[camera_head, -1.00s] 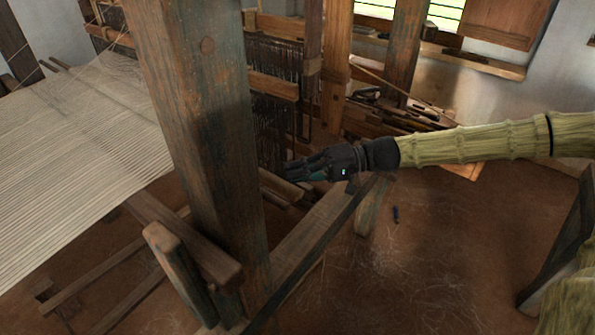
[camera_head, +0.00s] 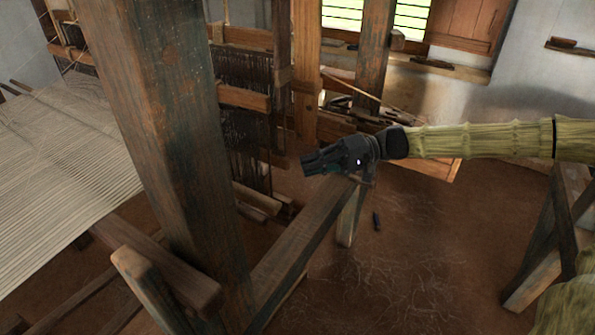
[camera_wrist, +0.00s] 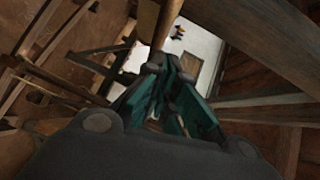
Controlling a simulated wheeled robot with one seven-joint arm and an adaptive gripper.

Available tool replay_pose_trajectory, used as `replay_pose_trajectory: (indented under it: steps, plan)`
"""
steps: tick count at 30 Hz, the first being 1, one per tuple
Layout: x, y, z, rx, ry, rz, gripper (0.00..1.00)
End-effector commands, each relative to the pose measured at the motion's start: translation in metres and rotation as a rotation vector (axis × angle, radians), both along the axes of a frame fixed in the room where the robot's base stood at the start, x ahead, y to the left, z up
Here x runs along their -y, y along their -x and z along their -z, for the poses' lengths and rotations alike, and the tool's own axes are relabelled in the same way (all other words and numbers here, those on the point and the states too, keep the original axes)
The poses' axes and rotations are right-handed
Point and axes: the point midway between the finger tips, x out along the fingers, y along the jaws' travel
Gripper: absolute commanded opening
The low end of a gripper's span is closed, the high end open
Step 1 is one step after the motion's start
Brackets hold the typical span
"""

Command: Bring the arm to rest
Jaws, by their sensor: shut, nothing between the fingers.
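My gripper (camera_head: 308,163) is in the middle of the head view, at the end of my arm, which reaches in from the right. It is shut and empty. It is in front of the loom's harness area and appears above the lower wooden beam (camera_head: 305,235). In the wrist view my gripper's fingers (camera_wrist: 165,70) are together, with teal inner sides. I cannot tell the exact gap between the gripper and the loom parts behind it.
A thick wooden post (camera_head: 165,130) stands left of my gripper. Pale warp threads (camera_head: 55,180) stretch at the far left. A small dark object (camera_head: 376,221) lies on the brown floor. A wooden trestle (camera_head: 545,240) stands at the right. The floor between is mostly clear.

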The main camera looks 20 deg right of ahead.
Motion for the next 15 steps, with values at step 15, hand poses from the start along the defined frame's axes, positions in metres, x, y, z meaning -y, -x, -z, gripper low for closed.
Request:
replay_pose_trajectory:
  steps: [15]
  plan:
    - [0.025,0.003,-0.003,-0.002,0.002,0.001,0.00]
